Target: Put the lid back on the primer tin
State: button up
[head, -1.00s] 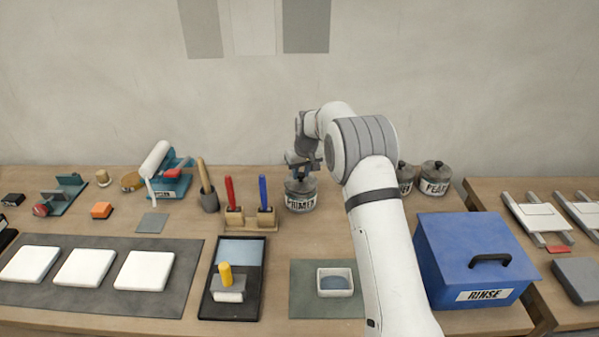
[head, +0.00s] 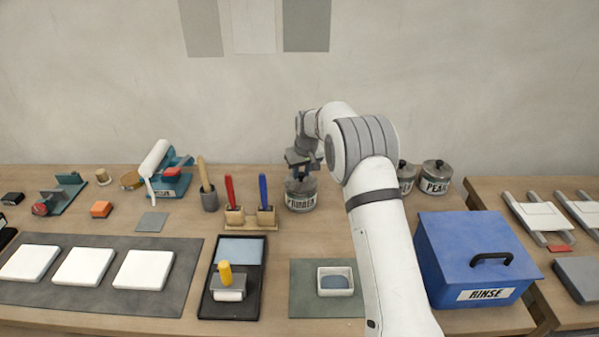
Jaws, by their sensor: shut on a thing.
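The primer tin (head: 300,198) is a grey tin with a white PRIMER label, upright on the wooden table right of the red and blue handled tools. My gripper (head: 299,177) points down directly over the tin's top. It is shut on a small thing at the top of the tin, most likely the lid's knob. The lid (head: 300,184) seems to lie at the tin's mouth, but the fingers partly cover it. I cannot tell whether it is fully seated.
Two similar lidded tins stand to the right, one labelled PEARL (head: 435,180), one partly behind my arm. A blue RINSE box (head: 470,255) stands front right. A wooden holder (head: 250,218) with red and blue handled tools stands close left. A white dish (head: 335,282) lies in front.

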jog(key=o, duration=1.5)
jog(key=shift+r, duration=0.1)
jog(key=shift+r+p, duration=1.75)
jog(key=shift+r, duration=1.7)
grip_shut()
